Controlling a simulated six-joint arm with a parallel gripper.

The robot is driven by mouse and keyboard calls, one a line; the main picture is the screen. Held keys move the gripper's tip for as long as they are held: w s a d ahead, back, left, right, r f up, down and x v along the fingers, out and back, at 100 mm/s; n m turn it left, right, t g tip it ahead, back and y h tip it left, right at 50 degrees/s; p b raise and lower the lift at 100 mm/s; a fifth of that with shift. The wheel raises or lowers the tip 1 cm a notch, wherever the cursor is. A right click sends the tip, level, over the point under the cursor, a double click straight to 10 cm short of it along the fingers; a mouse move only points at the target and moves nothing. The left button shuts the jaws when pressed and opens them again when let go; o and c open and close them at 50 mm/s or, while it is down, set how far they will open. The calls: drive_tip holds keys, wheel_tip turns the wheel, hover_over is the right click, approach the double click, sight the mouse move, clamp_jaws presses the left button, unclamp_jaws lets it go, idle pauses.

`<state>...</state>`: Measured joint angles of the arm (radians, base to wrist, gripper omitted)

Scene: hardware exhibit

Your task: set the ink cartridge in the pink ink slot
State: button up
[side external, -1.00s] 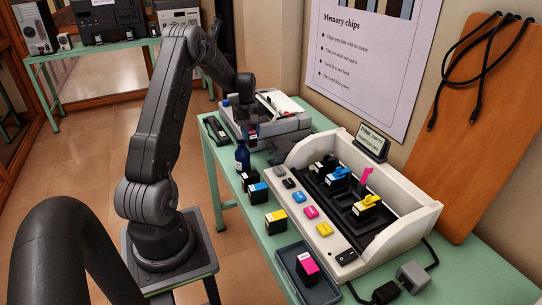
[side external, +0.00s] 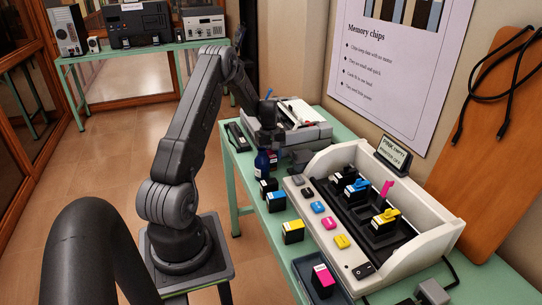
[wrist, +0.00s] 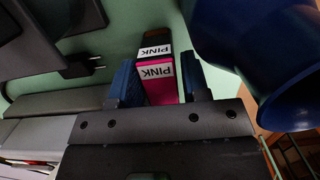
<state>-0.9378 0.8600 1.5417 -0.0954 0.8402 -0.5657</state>
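My gripper (wrist: 160,92) has blue fingers that sit close on both sides of a dark cartridge with a magenta face and white PINK labels (wrist: 158,72). In the side view my gripper (side external: 269,142) is low over the bench's far part, just behind the blue bottle, and the held cartridge shows as a small magenta patch (side external: 273,159). The white ink station (side external: 322,228) holds black, blue and yellow cartridges in its dark bay. A raised pink lever (side external: 386,188) stands among them; the slot floor there is hidden. A sign reading PINK EMPTY (side external: 394,152) stands behind.
Several cartridges, one yellow (side external: 292,232), line the bench front. Another magenta cartridge (side external: 322,281) sits in a dark tray (side external: 304,267). A printer (side external: 305,132) stands behind.

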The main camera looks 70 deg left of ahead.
drive_tip(key=shift+o, duration=1.2)
drive_tip(key=shift+r, duration=0.15)
